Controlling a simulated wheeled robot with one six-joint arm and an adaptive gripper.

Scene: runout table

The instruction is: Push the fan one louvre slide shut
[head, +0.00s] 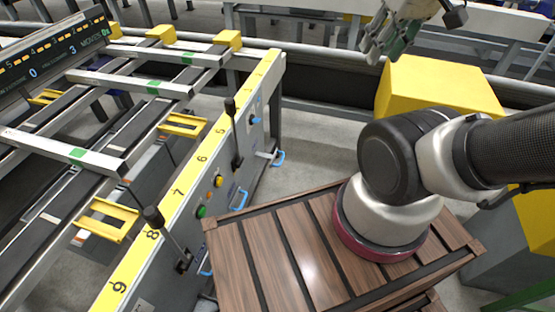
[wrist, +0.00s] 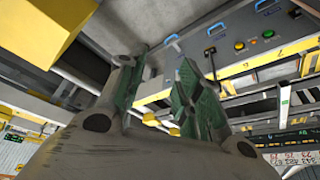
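I cannot make out a louvre slide marked fan one in either view. The grey side panel (head: 222,188) of the runout table carries several blue handles (head: 240,200), a green button (head: 201,211) and a yellow button (head: 218,181). The wrist view shows the panel (wrist: 238,60) at the upper right, with a blue handle (wrist: 172,40) near its left end. My gripper (head: 378,45) is at the top right of the head view, well away from the panel. In the wrist view its green-padded fingers (wrist: 163,58) are apart with nothing between them.
Two black-knobbed levers (head: 231,106) (head: 153,217) stand up along the yellow numbered rail (head: 178,193). A slatted brown wooden platform (head: 262,262) is in the foreground. A yellow box (head: 440,85) stands at the right. Grey floor (head: 325,140) lies open between the panel and the box.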

